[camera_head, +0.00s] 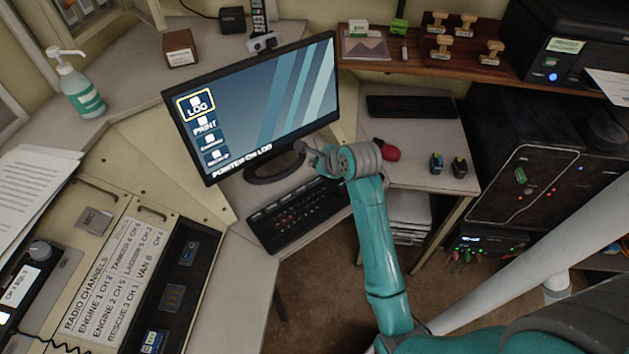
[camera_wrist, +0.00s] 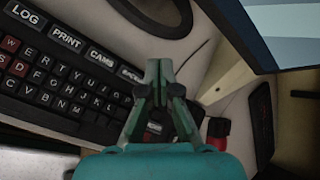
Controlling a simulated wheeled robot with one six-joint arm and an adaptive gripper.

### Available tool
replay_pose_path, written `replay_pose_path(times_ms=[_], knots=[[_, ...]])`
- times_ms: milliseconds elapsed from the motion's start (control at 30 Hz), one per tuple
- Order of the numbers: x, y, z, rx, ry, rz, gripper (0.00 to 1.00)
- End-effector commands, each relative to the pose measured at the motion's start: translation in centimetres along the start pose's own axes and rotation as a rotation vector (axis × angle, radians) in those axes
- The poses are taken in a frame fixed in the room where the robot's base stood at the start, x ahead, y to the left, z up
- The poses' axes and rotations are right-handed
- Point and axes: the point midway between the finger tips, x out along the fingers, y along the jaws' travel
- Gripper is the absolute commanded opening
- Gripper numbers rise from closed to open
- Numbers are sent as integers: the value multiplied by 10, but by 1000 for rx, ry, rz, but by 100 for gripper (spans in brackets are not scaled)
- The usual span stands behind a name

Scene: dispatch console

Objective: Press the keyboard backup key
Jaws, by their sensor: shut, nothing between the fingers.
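The black keyboard (camera_head: 290,215) lies on the desk in front of the monitor (camera_head: 262,95). In the wrist view the keyboard (camera_wrist: 60,85) shows large top-row keys labelled LOG, PRINT and CAMS. The backup key (camera_wrist: 130,74) is at the right end of that row, its label partly cut off beside my gripper. My gripper (camera_wrist: 158,65) is shut and empty, with its tips just right of the backup key in the picture; I cannot tell its height. In the head view my gripper (camera_head: 308,152) is in front of the monitor's right side, near the keyboard's far right end.
The screen highlights the LOG icon (camera_head: 196,104) and reads "POINTER ON LOG". The monitor stand (camera_head: 275,172) is close to the keyboard. A radio panel (camera_head: 115,265) fills the left front.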

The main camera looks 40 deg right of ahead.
Motion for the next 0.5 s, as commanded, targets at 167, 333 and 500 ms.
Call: replay_pose_path(times_ms=[167,333,500], knots=[[16,12,-12,1,1,2,0],[28,20,-20,0,0,0,0],[34,24,-24,0,0,-1,0]])
